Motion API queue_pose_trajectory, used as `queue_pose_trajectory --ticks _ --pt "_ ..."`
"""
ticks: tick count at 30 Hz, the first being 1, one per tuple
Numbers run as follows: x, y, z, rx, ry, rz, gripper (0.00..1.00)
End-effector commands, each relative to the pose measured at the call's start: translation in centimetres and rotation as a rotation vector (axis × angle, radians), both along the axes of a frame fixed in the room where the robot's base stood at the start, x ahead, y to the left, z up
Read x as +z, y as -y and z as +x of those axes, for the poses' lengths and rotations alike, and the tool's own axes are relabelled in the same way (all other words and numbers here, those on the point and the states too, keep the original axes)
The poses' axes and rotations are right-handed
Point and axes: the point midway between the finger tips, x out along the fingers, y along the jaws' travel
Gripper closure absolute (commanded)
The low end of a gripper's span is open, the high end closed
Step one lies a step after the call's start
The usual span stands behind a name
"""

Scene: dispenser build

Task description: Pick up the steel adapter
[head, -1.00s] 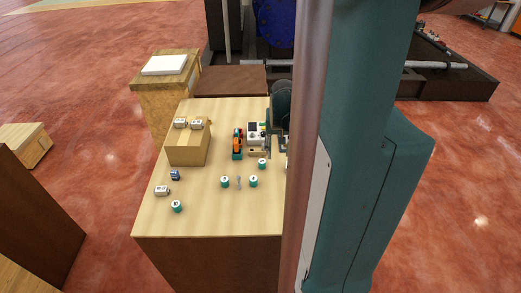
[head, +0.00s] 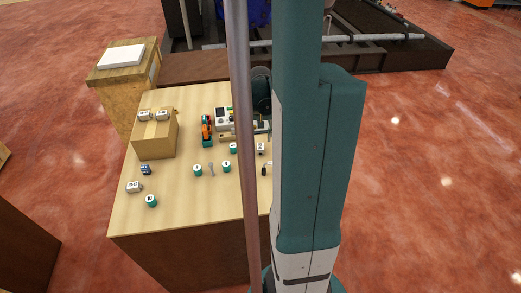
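I cannot pick out the steel adapter for certain at this size. A small grey metal piece (head: 211,169), shaped somewhat like a spanner, lies on the light wooden table (head: 180,215) between two teal cylinders with white tops, a left one (head: 197,170) and a right one (head: 227,166). Another teal cylinder (head: 233,148) stands farther back, and one more (head: 151,201) is near the front left. My gripper does not show clearly in the head view. My own arm and a pole hide the table's right side.
A tan box (head: 154,141) with two small pale blocks on top stands at the back left. A blue piece (head: 146,169) and a pale block (head: 134,187) lie before it. An orange and teal device (head: 207,131) stands beside a white unit (head: 222,117). The table's front middle is clear.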

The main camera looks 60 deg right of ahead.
Motion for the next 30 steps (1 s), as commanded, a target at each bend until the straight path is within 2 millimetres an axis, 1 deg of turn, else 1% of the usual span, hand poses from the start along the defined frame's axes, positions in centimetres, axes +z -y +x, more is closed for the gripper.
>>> queue_pose_trajectory --ticks 6,9,23,30 --pt "-1.4 0.2 0.1 0.000 0.000 0.000 0.63" --pt "-1.7 0.2 0.2 0.000 0.000 0.000 0.63" --pt "-2.0 0.2 0.2 0.000 0.000 0.000 0.63" --pt "-3.0 0.4 0.2 0.000 0.000 0.000 0.63"
